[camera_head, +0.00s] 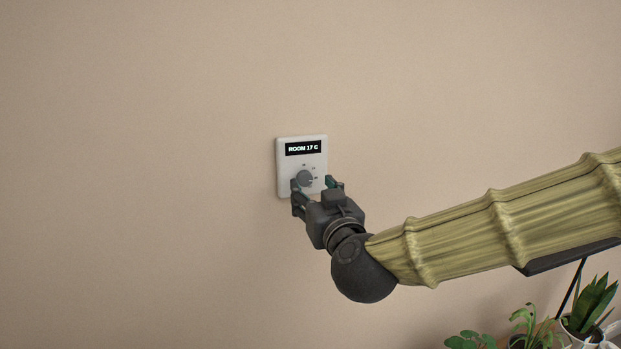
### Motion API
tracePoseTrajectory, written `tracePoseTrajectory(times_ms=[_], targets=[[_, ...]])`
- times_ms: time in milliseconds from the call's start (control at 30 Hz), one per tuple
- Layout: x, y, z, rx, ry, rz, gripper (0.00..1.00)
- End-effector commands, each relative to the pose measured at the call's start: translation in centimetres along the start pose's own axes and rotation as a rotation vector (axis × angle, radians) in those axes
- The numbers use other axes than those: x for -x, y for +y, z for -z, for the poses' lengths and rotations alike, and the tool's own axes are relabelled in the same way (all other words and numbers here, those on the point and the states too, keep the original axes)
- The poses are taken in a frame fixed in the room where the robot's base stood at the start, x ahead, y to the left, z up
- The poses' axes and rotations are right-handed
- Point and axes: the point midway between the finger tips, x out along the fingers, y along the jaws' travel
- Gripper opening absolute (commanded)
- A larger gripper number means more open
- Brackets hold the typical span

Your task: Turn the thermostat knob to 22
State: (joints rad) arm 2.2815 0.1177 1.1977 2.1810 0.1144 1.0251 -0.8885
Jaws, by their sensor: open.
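The thermostat (318,166) is a small white square plate on the beige wall, near the middle of the head view. Its black display (303,148) reads "ROOM 17 C". Below the display is a round grey knob (305,178) with small marks around it, too small to read. My gripper (317,186) is open in front of the lower part of the thermostat, with one finger to the left of the knob and the other to the right. I cannot tell whether the fingers touch the knob. The gripper hides the plate's lower edge.
The beige wall (150,180) is bare and clear around the thermostat. Potted plants (590,305) stand at the bottom right, below my arm. A dark thin rod shows near them.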

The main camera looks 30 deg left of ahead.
Motion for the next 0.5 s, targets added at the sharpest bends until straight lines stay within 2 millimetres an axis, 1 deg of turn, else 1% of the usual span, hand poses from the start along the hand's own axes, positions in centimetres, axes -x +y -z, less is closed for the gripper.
tracePoseTrajectory(times_ms=[33, 233, 333, 500], targets=[[-0.8, 0.0, 0.2, -0.002, -0.001, -0.001, 0.51], [-3.1, 0.0, 0.2, -0.001, 0.000, -0.001, 0.51], [-3.9, 0.0, 0.1, -0.001, -0.001, 0.000, 0.51], [-4.6, 0.1, 0.1, -0.001, 0.000, -0.001, 0.51]])
